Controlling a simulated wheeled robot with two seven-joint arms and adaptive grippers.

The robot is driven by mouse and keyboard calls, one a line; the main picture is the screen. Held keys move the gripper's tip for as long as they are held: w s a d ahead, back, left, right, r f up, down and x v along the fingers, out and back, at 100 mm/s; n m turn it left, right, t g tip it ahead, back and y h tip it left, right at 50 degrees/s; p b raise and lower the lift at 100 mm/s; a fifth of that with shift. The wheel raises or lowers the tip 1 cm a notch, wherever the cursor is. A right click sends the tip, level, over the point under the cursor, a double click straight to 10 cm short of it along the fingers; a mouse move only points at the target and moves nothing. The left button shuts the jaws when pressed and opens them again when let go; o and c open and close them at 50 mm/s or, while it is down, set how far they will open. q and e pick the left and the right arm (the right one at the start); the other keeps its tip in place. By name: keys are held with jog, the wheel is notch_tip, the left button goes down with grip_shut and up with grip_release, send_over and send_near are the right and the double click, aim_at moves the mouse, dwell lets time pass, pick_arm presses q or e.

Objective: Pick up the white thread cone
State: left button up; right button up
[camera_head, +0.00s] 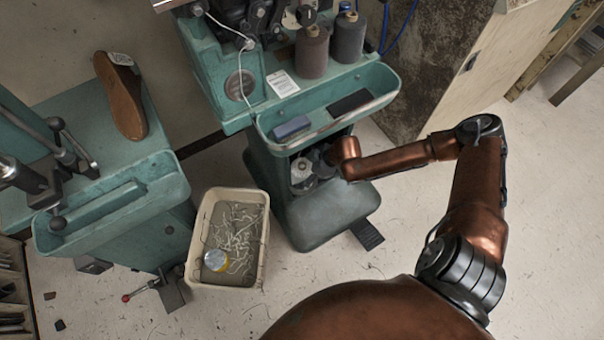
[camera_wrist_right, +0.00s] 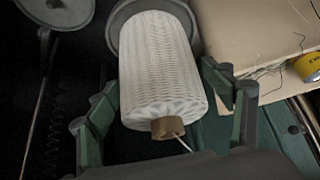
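The white thread cone (camera_wrist_right: 162,70) fills the middle of the right wrist view, with a brown core end and a loose thread toward me. A round grey base or disc (camera_wrist_right: 125,22) shows at its far end. My right gripper (camera_wrist_right: 160,80) is open, with one green-and-black finger on each side of the cone. The fingertips are close to its sides; I cannot tell whether they touch. In the head view my right gripper (camera_head: 322,158) reaches into the machine's pedestal opening, beside the cone's pale end (camera_head: 301,168). My left gripper is not in view.
The green machine pedestal (camera_head: 330,215) surrounds the opening. Two dark cones, one brownish (camera_head: 312,52) and one grey (camera_head: 349,38), stand above on the machine. A cream bin (camera_head: 195,235) with thread scraps and a yellow-rimmed tin (camera_head: 216,260) stands left. Floor is clear at right.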

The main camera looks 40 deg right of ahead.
jog(key=c, duration=1.2)
jog(key=shift+o, duration=0.2)
jog(key=shift+r, duration=0.1)
